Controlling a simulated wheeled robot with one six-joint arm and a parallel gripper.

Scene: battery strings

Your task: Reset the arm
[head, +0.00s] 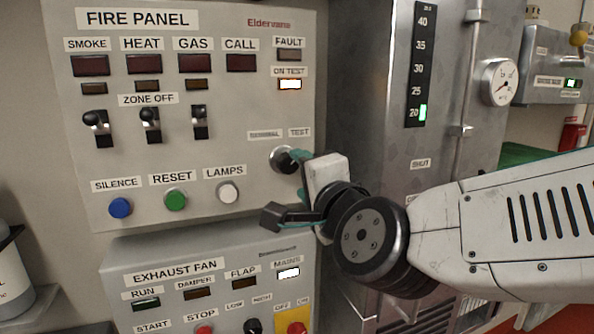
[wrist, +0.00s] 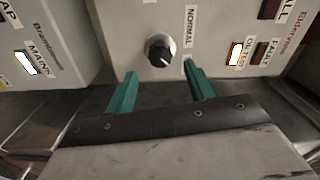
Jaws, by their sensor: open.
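My gripper (head: 287,188) is in front of the lower right of the fire panel (head: 240,110) in the head view. In the wrist view its two teal fingers stand apart, and the gripper (wrist: 163,85) is open and empty. A black rotary knob (wrist: 160,50) on a pale round base lies just beyond the gap between the fingers, apart from them. In the head view this knob (head: 287,160) sits under the NORMAL and TEST labels, partly hidden by my gripper. The ON TEST lamp (head: 290,85) is lit white.
The exhaust fan panel (head: 180,255) is close below, with its MAINS lamp (head: 288,273) lit. A grey metal cabinet (head: 370,80) with a gauge (head: 500,83) stands to the right. Blue, green and white buttons line the fire panel's lower edge. A bottle (head: 12,275) stands at far left.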

